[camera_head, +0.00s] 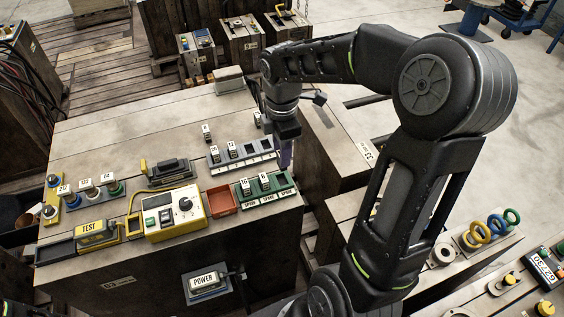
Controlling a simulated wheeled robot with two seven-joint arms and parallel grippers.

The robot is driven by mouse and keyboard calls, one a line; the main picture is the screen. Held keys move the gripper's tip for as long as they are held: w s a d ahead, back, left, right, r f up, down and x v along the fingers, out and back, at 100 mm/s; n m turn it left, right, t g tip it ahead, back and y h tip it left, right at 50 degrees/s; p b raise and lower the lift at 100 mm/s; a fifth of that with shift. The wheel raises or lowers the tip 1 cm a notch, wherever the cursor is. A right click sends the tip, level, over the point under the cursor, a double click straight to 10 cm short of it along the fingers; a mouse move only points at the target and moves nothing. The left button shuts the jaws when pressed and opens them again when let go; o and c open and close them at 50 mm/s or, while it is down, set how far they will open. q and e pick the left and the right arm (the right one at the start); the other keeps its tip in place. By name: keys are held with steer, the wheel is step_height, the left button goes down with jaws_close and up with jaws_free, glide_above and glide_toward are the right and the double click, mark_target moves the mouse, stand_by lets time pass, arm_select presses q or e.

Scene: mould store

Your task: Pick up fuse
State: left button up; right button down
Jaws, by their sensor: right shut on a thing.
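My right gripper (286,160) points down at the right edge of the wooden bench, beside the grey fuse rack. It is shut on a fuse, which the fingers mostly hide. Two numbered fuses, one (216,154) and another (232,149), stand in the grey rack (258,157). One loose-standing fuse (207,131) is behind it on the bench. The green rack (281,187) marked SPARE holds two fuses, one (245,187) and another (264,182). My left gripper is not in view.
A yellow tester (172,212) with a dial, a red-brown tray (222,199) and a yellow TEST block (92,230) are along the bench front. A POWER box (205,281) is on the bench's front face. The bench's back middle is clear.

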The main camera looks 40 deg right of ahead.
steer(key=shift+r, duration=1.5)
steer(key=shift+r+p, duration=0.5)
steer(key=shift+p, duration=0.05)
